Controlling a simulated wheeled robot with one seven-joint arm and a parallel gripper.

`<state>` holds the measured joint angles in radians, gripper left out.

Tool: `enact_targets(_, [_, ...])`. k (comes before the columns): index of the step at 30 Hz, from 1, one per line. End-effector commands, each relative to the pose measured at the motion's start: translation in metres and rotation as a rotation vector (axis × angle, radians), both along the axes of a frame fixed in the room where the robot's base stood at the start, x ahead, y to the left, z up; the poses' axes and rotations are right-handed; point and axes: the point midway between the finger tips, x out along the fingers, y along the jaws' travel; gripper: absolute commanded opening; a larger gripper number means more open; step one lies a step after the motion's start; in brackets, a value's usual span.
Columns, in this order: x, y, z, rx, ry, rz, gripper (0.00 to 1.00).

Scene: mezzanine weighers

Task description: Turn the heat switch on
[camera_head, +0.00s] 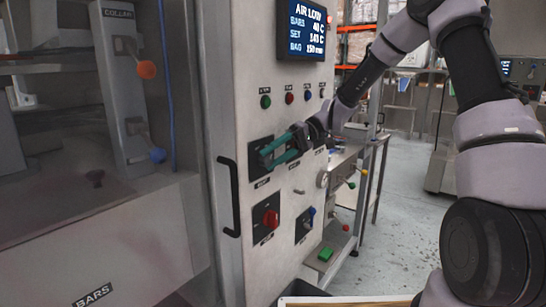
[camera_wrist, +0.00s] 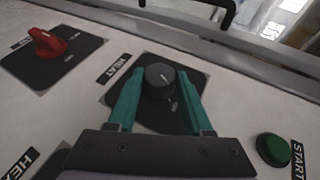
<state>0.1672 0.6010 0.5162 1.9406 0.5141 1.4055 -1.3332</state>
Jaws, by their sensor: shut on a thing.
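In the head view my gripper (camera_head: 266,158) reaches from the right to the same black plate (camera_head: 257,146) on the grey panel. The knob is hidden there by the fingers. The small lettering near the knob is too small to read.
Small buttons, including a green one (camera_head: 265,102), line the panel above, under a display (camera_head: 304,30). A black door handle (camera_head: 229,197) stands out at the left.

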Motion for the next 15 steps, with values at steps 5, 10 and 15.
enact_targets(5, [-0.0001, -0.0005, -0.0006, -0.002, 0.001, -0.001, 0.80])
enact_targets(10, [-0.0001, -0.0003, -0.0004, -0.001, 0.000, -0.001, 0.80])
enact_targets(15, [0.0022, -0.0038, 0.0014, -0.001, -0.001, 0.000, 0.80])
